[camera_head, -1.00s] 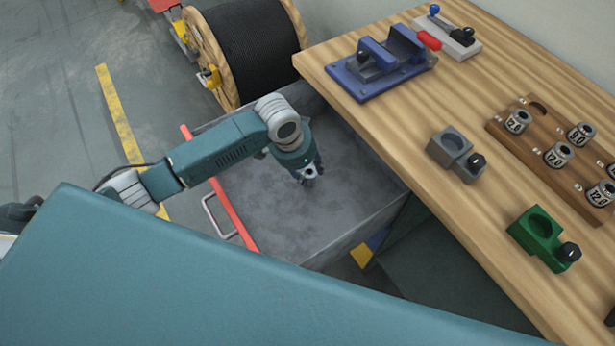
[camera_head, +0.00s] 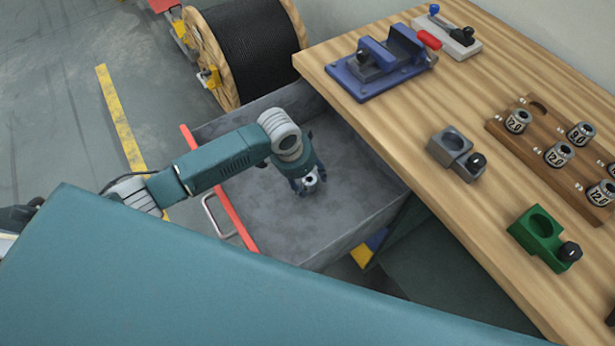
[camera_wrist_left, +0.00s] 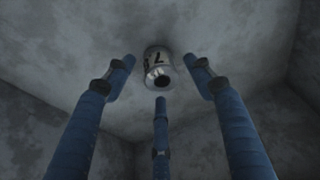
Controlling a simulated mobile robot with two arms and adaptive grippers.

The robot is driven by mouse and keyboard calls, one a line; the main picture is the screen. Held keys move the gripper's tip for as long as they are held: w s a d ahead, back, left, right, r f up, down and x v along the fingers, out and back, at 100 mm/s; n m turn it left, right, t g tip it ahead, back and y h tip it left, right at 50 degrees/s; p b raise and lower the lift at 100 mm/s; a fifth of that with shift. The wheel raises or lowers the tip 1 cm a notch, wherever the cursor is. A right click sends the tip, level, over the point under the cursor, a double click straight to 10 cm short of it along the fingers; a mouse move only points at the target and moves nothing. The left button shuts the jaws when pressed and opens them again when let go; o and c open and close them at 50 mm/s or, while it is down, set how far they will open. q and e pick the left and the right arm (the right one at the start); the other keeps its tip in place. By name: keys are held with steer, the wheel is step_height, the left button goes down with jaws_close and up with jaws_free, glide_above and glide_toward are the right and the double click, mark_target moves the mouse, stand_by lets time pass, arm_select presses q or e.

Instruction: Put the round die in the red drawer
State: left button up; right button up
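The red drawer (camera_head: 236,216) is pulled open, with its red front edge at the left and a bare grey inside. The round die (camera_wrist_left: 158,68) is a small metal cylinder with dark marking and a dark hole. In the left wrist view it is over the drawer's grey floor, between the tips of three blue fingers, with gaps around it. My left gripper (camera_head: 307,184) points down inside the drawer and is open around the die. The die's end shows small in the head view (camera_head: 310,179). My right gripper is not in view.
The wooden table (camera_head: 400,120) stands right of the drawer. It bears a blue vise (camera_head: 382,65), a grey holder (camera_head: 452,146), a green holder (camera_head: 541,232) and a wooden rack (camera_head: 530,143) with several dies. A cable reel (camera_head: 250,50) stands behind the drawer.

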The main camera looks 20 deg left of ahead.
arm_select(q)
steer(key=shift+r, duration=0.1)
steer(key=v, duration=1.2)
steer(key=shift+p, duration=0.45)
